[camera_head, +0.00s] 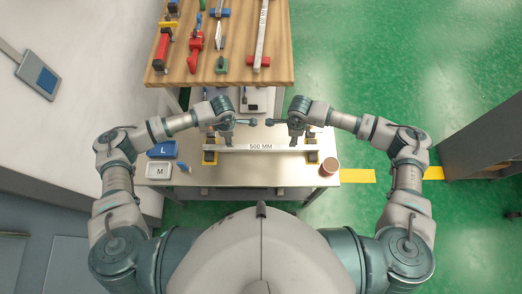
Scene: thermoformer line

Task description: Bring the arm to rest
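Both of my arms reach forward over a small metal-topped table (240,178). My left gripper (227,140) points down at the far side of a long pale bar marked 500 MM (260,147), towards its left part. My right gripper (294,138) points down at the far side of the same bar, towards its right part. The bar lies level across two yellow-and-black supports, the left one (210,158) and the right one (313,157). The fingers are small and dark here; I cannot tell whether they are open or shut, or whether they touch the bar.
A blue tray marked L (163,149) and a white tray marked M (158,170) are at the table's left. A reddish-brown cup (329,166) stands at its right edge. A wooden bench (275,75) with clamps is beyond. Green floor is open to the right, before a grey cabinet (488,140).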

